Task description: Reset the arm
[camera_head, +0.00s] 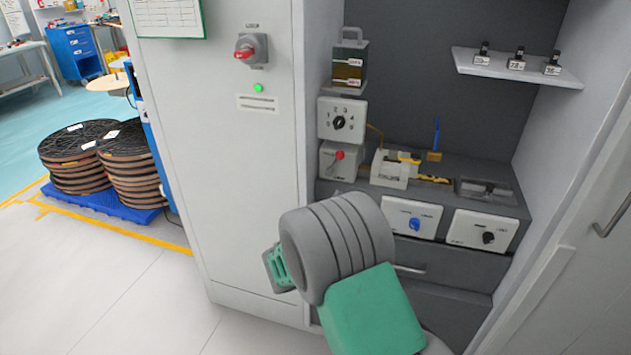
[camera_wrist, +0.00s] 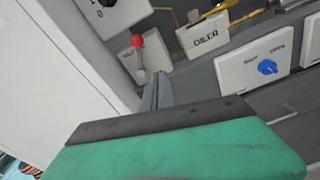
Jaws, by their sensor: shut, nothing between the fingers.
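My arm (camera_head: 340,250), grey with green covers, reaches up in front of the open cabinet in the head view. Its fingers cannot be made out there. In the wrist view my gripper (camera_wrist: 158,90) shows as narrow grey fingers pressed together, shut and empty. They point toward the cabinet, just below a red-knobbed lever (camera_wrist: 138,42) in the picture. I cannot tell the distance between them. The lever's red knob also shows in the head view (camera_head: 339,155).
The cabinet holds a numbered dial box (camera_head: 326,105), an oiler box (camera_head: 388,175), a blue-knob panel (camera_head: 398,225), a black-knob panel (camera_head: 465,238) and a small shelf (camera_head: 480,68). A red lockout switch (camera_head: 243,54) is on the left panel. Stacked reels (camera_head: 130,185) stand left; floor between is clear.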

